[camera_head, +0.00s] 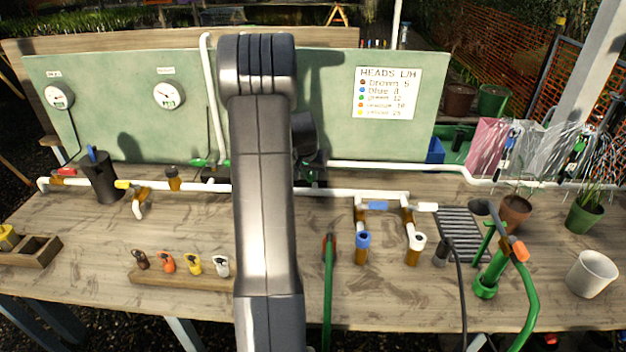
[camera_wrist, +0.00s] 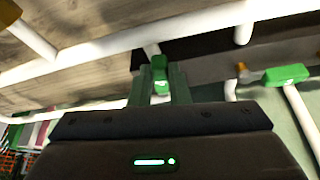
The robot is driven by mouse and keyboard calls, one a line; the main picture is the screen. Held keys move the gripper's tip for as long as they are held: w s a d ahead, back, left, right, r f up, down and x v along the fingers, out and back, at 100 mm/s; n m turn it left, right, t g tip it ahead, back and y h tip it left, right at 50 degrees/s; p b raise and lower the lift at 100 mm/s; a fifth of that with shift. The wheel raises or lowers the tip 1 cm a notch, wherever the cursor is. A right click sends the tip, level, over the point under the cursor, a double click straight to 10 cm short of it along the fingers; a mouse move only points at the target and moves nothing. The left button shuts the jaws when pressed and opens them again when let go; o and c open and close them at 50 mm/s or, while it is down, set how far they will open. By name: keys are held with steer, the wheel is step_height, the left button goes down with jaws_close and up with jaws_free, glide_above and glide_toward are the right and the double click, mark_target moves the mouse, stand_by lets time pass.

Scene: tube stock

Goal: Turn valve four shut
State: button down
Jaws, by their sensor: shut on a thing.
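A green valve handle (camera_wrist: 159,63) sits between my two fingertips in the wrist view. My gripper (camera_wrist: 161,82) is shut on it, close against a white pipe (camera_wrist: 100,46). A second green valve handle (camera_wrist: 287,75) is apart, to the right, on another white pipe. Red (camera_head: 63,172), yellow (camera_head: 122,184), blue (camera_head: 377,206) and white (camera_head: 427,207) handles show along the bench pipes. I can read no valve numbers.
The green board (camera_head: 320,120) with gauges and a flow list (camera_head: 388,92) stands behind the pipes. A dark cylinder (camera_head: 101,178) stands left. A green hose (camera_head: 328,295), pots and a white cup (camera_head: 592,273) are right.

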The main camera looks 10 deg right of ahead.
steer(key=w+a+m+b, duration=0.1)
steer(key=m+b, duration=0.1)
steer(key=w+a+m+g+h+b, duration=0.1)
steer(key=m+b, duration=0.1)
steer(key=m, duration=0.1)
steer(key=w+a+m+g+h+b, duration=0.1)
steer(key=m+b, duration=0.1)
steer(key=m, duration=0.1)
steer(key=shift+w+a+f+b, duration=0.1)
steer(key=shift+w+a+b, duration=0.05)
steer(key=shift+w+b, duration=0.2)
steer(key=w+m, duration=0.1)
steer(key=w+m+g+p, duration=0.1)
steer(key=m, duration=0.1)
steer(key=shift+a+r+m+g+h, duration=0.2)
steer(key=shift+m+g+h, duration=0.1)
steer(key=shift+w+d+m+g+p, duration=0.1)
steer(key=shift+w+m+g+p, duration=0.4)
steer(key=shift+m, duration=0.55)
steer(key=shift+w+m+g+p, duration=0.3)
steer(key=shift+w+m+p, duration=0.4)
steer(key=shift+m, duration=0.35)
steer(key=shift+f, duration=0.1)
steer(key=c, duration=1.4)
jaws_free()
steer(key=shift+o, duration=0.2)
